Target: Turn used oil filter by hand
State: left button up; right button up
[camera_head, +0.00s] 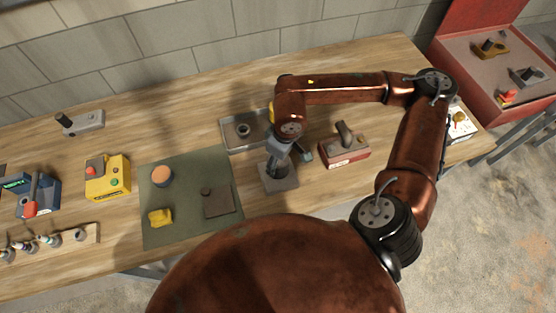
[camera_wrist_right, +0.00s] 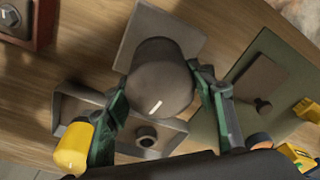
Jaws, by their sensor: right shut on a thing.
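The used oil filter (camera_wrist_right: 160,75) is a dark grey cylinder with a white mark on its end, seen end-on in the right wrist view. It sits over a square grey base (camera_wrist_right: 186,35), which also shows in the head view (camera_head: 280,182). My right gripper (camera_wrist_right: 165,95) is shut on the filter, with one green-edged finger on each side. In the head view the right gripper (camera_head: 279,158) points down over the base, and the hand hides much of the filter. My left gripper is not in view.
A shallow metal tray (camera_head: 230,142) with a ring-shaped part lies behind. A yellow object (camera_wrist_right: 73,148) stands close to one finger. A red block with a lever (camera_head: 343,153) is to the right. A green mat (camera_head: 186,230) with several items lies left.

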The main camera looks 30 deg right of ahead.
jog(key=o, duration=1.5)
jog(key=shift+o, duration=0.2)
